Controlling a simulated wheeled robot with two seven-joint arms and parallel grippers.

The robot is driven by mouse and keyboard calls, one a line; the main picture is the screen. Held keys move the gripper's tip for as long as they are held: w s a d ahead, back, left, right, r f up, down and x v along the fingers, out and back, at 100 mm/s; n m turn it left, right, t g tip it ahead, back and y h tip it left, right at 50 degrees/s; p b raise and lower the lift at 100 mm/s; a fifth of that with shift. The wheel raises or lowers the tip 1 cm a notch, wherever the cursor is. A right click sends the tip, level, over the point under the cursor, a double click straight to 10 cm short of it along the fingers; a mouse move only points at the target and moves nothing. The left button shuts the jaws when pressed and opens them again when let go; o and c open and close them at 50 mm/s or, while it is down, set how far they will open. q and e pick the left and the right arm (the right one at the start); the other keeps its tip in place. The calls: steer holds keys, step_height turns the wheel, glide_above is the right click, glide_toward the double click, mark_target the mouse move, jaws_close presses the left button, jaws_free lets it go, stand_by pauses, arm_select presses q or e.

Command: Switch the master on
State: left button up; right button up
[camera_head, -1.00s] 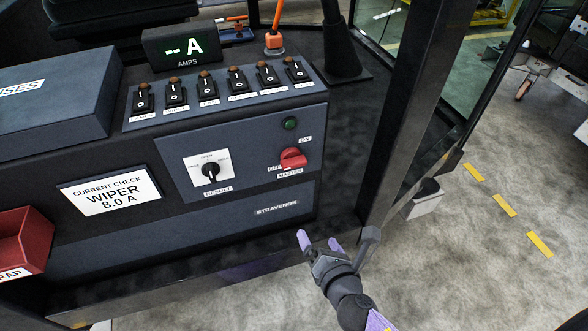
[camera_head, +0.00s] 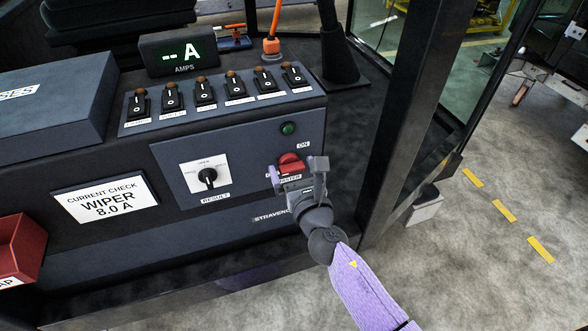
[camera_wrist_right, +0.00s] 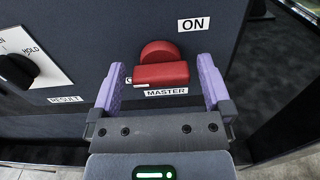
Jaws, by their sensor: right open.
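The red master switch (camera_head: 290,163) is on the right of the dark console front, with an ON label above right and a MASTER label below. In the right wrist view the red knob (camera_wrist_right: 161,66) shows its grip bar lying roughly level, toward the partly covered label on its left. My right gripper (camera_head: 294,174) is open in front of the switch. Its two purple fingers (camera_wrist_right: 162,84) stand left and right of the knob, with gaps showing on both sides. My left gripper is not in view.
A black RESULT selector (camera_head: 208,178) sits left of the switch. A dark green lamp (camera_head: 288,128) is above it. Several rocker switches (camera_head: 205,92) line the console top below an AMPS display (camera_head: 180,52) reading "-- A". A cab pillar (camera_head: 402,130) stands to the right.

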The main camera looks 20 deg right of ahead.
steer(key=c, duration=1.1)
steer(key=m, duration=0.5)
steer(key=shift+d+f+b, duration=0.1)
steer(key=shift+b, duration=0.2)
steer(key=m, duration=0.4)
steer(key=shift+d, duration=0.1)
steer(key=m, duration=0.4)
steer(key=shift+f+m, duration=0.1)
steer(key=shift+m, duration=0.3)
steer(key=shift+f+m, duration=0.1)
steer(key=shift+m, duration=1.9)
